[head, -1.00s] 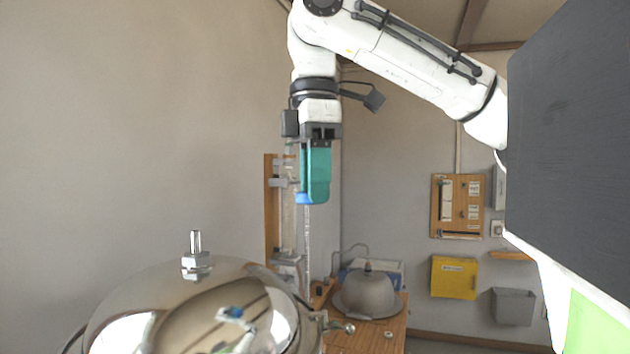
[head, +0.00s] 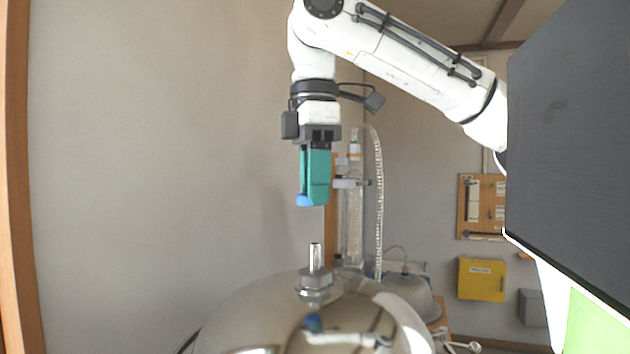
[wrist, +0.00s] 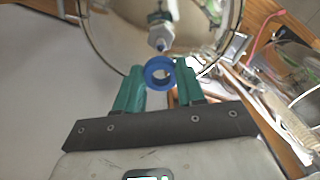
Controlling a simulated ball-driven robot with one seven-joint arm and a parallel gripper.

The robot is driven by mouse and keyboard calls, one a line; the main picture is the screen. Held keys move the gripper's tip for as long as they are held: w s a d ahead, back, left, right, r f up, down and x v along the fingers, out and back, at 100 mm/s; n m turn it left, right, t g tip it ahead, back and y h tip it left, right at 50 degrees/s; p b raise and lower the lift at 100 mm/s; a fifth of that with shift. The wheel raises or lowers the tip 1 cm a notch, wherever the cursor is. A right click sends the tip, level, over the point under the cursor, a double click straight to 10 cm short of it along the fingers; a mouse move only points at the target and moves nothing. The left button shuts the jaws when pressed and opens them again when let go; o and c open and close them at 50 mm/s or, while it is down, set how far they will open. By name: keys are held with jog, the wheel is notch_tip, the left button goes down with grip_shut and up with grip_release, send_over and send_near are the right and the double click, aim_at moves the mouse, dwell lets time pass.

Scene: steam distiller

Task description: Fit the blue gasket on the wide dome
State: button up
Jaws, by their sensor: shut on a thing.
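My gripper (head: 315,200) is shut on the blue gasket (head: 304,200), a small ring at its fingertips. In the wrist view the gasket (wrist: 159,73) sits between the two green fingers, its hole showing. The wide dome (head: 270,318) is polished metal at the bottom of the head view, with an upright metal stem (head: 315,257) on a hex nut (head: 315,279) at its top. The gasket is above the stem, apart from it. In the wrist view the nut (wrist: 160,38) shows just beyond the ring on the dome (wrist: 110,30).
A smaller grey dome (head: 412,292) stands on a wooden bench behind at right. A glass column with a coiled tube (head: 378,200) rises behind my gripper. A yellow box (head: 481,279) hangs on the wall. The space left of my gripper is clear.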

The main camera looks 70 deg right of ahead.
aim_at(319, 246)
jog(key=shift+f+b, duration=0.3)
jog(key=shift+f, duration=2.2)
jog(key=shift+s+d+p, duration=0.15)
jog(key=shift+s+p, duration=0.15)
jog(key=shift+f+b, duration=0.85)
jog(key=shift+f, duration=1.35)
dwell(0.4)
jog(key=o, duration=1.1)
jog(key=shift+r+p, duration=1)
jog(key=shift+r, duration=3.25)
